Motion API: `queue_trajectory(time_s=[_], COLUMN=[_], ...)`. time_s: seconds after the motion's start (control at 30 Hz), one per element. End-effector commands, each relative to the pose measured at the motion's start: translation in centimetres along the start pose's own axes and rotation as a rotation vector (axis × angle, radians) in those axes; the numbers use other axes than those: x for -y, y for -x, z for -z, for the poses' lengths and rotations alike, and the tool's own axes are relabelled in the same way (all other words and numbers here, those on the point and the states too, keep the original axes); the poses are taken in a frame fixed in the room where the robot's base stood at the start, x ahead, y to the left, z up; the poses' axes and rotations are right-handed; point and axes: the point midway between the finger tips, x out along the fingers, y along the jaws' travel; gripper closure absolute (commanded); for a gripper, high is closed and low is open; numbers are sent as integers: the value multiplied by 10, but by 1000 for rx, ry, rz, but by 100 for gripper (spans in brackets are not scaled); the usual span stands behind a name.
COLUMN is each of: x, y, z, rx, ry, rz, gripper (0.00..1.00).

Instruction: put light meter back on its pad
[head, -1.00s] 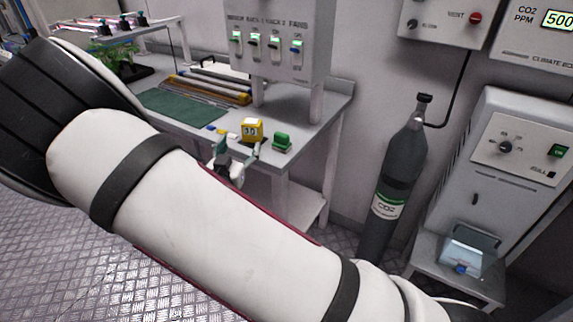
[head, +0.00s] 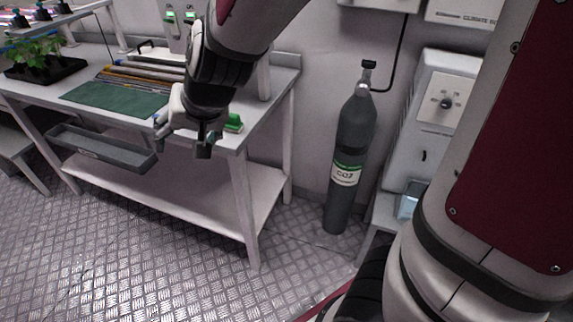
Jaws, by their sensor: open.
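My gripper (head: 182,146) is open and empty, fingers pointing down, at the front edge of the workbench (head: 273,80). No light meter can be made out now; my arm and gripper cover the part of the bench where a yellow block-like item with two round marks stood earlier. I cannot tell whether that item is the light meter. A small green item (head: 234,122) sits at the bench's right end, just right of my gripper. A flat dark green mat (head: 115,98) lies on the bench, left of my gripper. I cannot tell which surface is the meter's pad.
A grey tray or drawer (head: 100,150) is under the bench top's front edge. Rods (head: 150,76) lie behind the mat, and a plant tray (head: 45,70) stands at the left. A CO2 cylinder (head: 350,150) stands right of the bench. The metal floor (head: 150,250) in front is clear.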

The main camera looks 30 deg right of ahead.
Motion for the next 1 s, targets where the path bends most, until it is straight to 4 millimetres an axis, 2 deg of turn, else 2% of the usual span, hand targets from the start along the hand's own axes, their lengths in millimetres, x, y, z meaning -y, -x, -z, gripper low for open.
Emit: queue_trajectory(time_s=[0.03, 0.17, 0.3, 0.5, 0.7, 1.0], x=[-4, -20, -50, -96, -117, -119], y=[25, 78, 130, 185, 208, 210], z=[-9, -47, -92, -148, -174, -175], rx=[31, 135, 232, 340, 391, 396], ry=[26, 117, 211, 289, 308, 309], rz=[16, 11, -49, -186, -265, -271], gripper=[33, 33, 33, 33, 33, 33])
